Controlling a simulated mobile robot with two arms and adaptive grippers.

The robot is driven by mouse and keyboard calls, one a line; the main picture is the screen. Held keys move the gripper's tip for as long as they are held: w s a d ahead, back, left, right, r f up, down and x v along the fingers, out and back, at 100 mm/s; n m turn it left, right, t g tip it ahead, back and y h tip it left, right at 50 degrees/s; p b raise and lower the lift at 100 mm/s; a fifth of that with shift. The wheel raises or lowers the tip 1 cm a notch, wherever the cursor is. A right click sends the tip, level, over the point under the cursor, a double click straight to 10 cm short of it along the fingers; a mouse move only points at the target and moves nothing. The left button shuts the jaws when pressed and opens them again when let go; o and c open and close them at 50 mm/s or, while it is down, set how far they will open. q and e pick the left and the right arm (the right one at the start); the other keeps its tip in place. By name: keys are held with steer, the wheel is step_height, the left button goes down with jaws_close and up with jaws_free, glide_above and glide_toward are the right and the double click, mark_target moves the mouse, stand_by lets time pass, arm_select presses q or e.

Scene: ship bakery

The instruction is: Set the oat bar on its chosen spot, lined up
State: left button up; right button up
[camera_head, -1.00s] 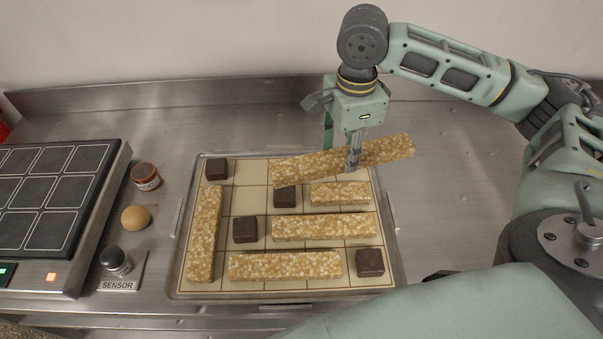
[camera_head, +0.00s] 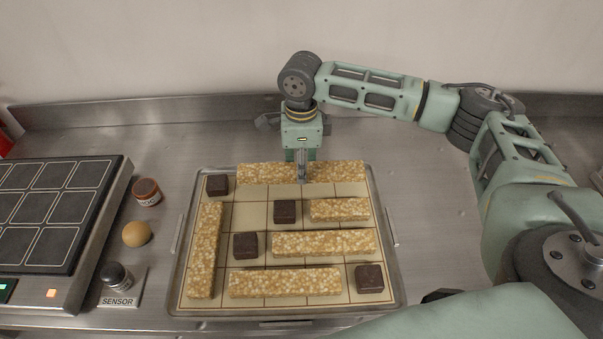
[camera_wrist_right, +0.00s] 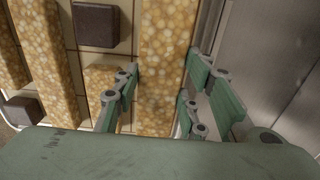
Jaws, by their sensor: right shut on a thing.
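The oat bar (camera_head: 262,173) is long and golden and is held by my right gripper (camera_head: 303,172) at the back row of the gridded tray (camera_head: 176,270). It runs left to right, nearly parallel to the tray's back edge, right of a dark brown cube (camera_head: 217,186). In the right wrist view, the fingers (camera_wrist_right: 158,100) of my right gripper stand on both sides of the oat bar (camera_wrist_right: 165,50). I cannot tell whether the bar touches the tray. My left gripper is not in view.
Other oat bars lie on the tray, one upright along the left side (camera_head: 205,250) and one in front (camera_head: 285,282). More brown cubes (camera_head: 285,212) sit among them. Left of the tray are a jar (camera_head: 147,192), a ball (camera_head: 136,233), a sensor (camera_head: 117,277) and a dark panel (camera_head: 40,210).

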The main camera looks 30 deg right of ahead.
steer(key=shift+f, duration=1.9)
steer(key=shift+p, duration=0.3)
steer(key=o, duration=1.4)
steer(key=shift+f, duration=0.1)
step_height(320, 180, up, 12)
steer(key=shift+s+r+b, duration=0.1)
steer(key=shift+r+b, duration=0.05)
steer(key=shift+b, duration=0.35)
